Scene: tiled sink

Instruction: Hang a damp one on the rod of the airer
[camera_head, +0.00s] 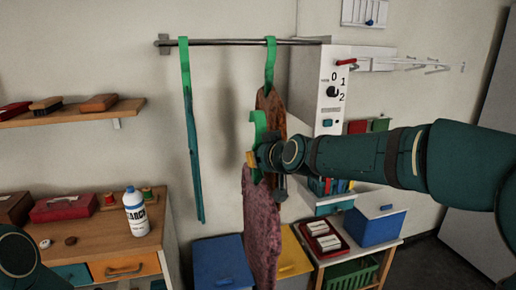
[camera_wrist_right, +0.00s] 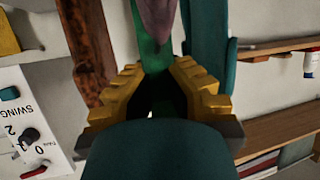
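A dark rod (camera_head: 225,42) runs along the wall from a bracket to a white box with a dial. A teal strip (camera_head: 194,160) hangs from it by a green loop. A brown piece (camera_head: 272,103) hangs from it by another green loop. My right gripper (camera_head: 256,160) is shut on the green hook (camera_head: 258,127) of a mottled purple piece (camera_head: 262,225), which hangs below the fingers. The hook's top is below the rod. In the right wrist view the green hook (camera_wrist_right: 152,50) lies between the yellow fingers. Dampness is not clear. My left gripper is out of view.
The white box (camera_head: 315,85) has a dial, and white bars (camera_head: 420,65) stick out to its right. A white bottle (camera_head: 136,212) stands on the wooden cabinet at left. A shelf (camera_head: 75,115) holds brushes. Blue (camera_head: 220,262) and yellow (camera_head: 292,255) bins stand below.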

